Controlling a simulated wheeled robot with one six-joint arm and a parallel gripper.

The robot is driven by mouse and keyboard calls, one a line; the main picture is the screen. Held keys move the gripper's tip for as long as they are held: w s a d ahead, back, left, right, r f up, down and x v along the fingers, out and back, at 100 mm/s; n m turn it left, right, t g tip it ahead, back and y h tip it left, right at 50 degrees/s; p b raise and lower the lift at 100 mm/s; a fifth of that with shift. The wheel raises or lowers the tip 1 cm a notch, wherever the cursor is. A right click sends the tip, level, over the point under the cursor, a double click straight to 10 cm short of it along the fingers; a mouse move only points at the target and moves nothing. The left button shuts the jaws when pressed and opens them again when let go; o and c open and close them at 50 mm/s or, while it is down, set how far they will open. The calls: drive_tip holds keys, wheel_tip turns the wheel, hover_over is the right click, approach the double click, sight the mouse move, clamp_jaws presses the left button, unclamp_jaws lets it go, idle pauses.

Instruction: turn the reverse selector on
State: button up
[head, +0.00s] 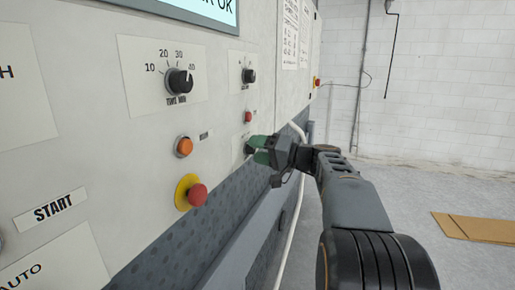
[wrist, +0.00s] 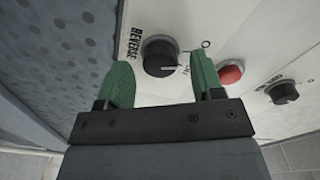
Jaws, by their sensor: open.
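The reverse selector is a round black knob (wrist: 160,56) on a white plate marked REVERSE in the wrist view. Its white pointer line points right in that view; an O mark is above and right of the line's end, and the other mark is partly hidden by a finger. My gripper (wrist: 161,66) is open, its two green fingers on either side of the knob. I cannot tell whether they touch it. In the head view my gripper (head: 256,150) is at the panel and hides most of the selector; part of its plate (head: 239,147) shows.
A red button (wrist: 231,74) and another black knob (wrist: 284,92) are close to the right finger. In the head view, a red emergency button (head: 197,195) on yellow, an orange button (head: 184,146) and a timer knob (head: 179,81) are left of my gripper.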

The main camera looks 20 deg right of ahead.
drive_tip(key=shift+w+a, duration=0.25)
drive_tip(key=shift+d, duration=0.1)
drive_tip(key=c, duration=0.9)
drive_tip(key=shift+m, duration=0.3)
drive_tip(key=m, duration=0.3)
drive_tip(key=shift+m, duration=0.3)
drive_tip(key=shift+m+p, duration=0.7)
drive_tip(key=shift+m, duration=1.1)
